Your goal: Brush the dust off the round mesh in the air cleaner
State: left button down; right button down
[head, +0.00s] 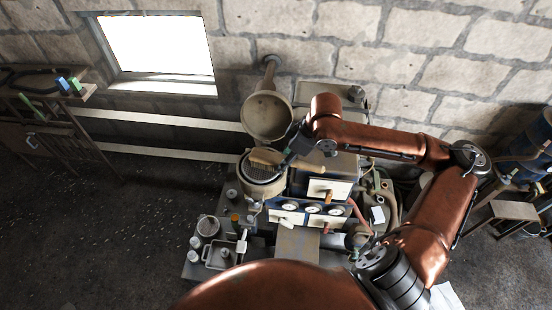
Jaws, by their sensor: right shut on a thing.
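The air cleaner (262,191) is an open round housing on the left of the engine. Its round mesh (258,175) shows as a dark ribbed disc inside the rim. A brush (267,157) with a tan wooden body lies across the upper part of the opening. My right gripper (287,158) is shut on the brush at its right end, above the housing. Whether the bristles touch the mesh cannot be told. Dust on the mesh is too small to make out. My left gripper is not in view.
A round pan-like cover (267,117) stands tilted behind the air cleaner. A gauge panel (313,209) is to its right. A side table (40,82) with tools stands far left. The floor between is clear.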

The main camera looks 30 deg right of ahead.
jog(key=shift+s+d+f, duration=0.1)
jog(key=shift+s+d, duration=0.2)
jog(key=shift+d, duration=0.05)
jog(key=shift+w+a, duration=0.6)
jog(key=shift+a, duration=0.25)
jog(key=shift+w+a+r, duration=0.4)
jog(key=shift+w+a, duration=0.15)
jog(key=shift+a, duration=0.05)
notch_tip(320, 180, up, 7)
jog(key=shift+f, duration=0.2)
jog(key=shift+s+r, duration=0.1)
jog(key=shift+r, duration=0.15)
jog(key=shift+d, duration=0.1)
